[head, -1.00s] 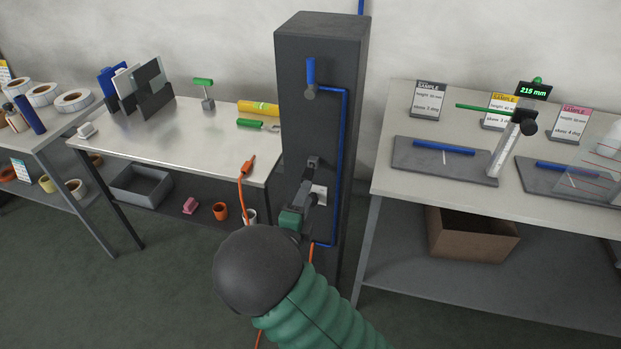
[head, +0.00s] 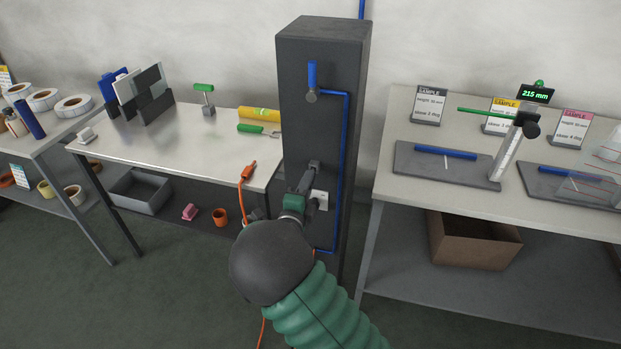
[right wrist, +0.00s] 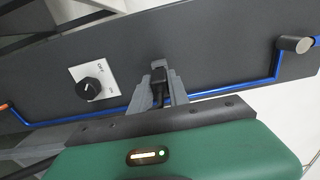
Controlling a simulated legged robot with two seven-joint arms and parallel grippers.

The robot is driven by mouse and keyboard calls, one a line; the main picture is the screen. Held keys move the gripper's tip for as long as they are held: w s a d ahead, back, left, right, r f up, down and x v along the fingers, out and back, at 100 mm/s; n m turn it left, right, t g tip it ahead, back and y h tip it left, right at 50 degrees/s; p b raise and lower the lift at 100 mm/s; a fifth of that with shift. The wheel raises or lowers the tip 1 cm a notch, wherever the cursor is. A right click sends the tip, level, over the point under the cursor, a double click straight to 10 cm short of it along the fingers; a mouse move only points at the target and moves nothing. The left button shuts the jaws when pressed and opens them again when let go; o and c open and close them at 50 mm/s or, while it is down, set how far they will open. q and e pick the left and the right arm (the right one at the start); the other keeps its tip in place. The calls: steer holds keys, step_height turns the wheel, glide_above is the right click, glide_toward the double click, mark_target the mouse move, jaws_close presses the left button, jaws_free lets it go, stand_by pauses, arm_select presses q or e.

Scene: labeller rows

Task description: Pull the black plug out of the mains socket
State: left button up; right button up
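The black plug (right wrist: 158,90) sits at a dark socket (right wrist: 160,66) on the face of a dark grey column; in the head view the socket (head: 314,166) is partly covered by my gripper. My right gripper (head: 303,185) reaches up to the socket from below. In the right wrist view its grey fingers (right wrist: 161,88) stand on either side of the plug. Whether they press on it is too small to tell. My right arm hides the lower column in the head view. My left gripper is not in view.
A white plate with a black knob (right wrist: 90,88) is close beside the socket. A blue pipe (head: 345,150) runs along the column (head: 295,130). An orange cable (head: 242,200) hangs at the left bench's edge. Benches with tools (head: 190,140) and samples (head: 400,180) flank the column.

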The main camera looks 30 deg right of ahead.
steer(key=shift+a+r, duration=0.1)
steer(key=shift+a, duration=0.35)
jaws_close()
steer(key=shift+d, duration=0.45)
steer(key=shift+f, duration=0.2)
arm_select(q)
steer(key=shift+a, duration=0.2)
arm_select(e)
steer(key=shift+v, duration=2.7)
steer(key=shift+r, duration=0.1)
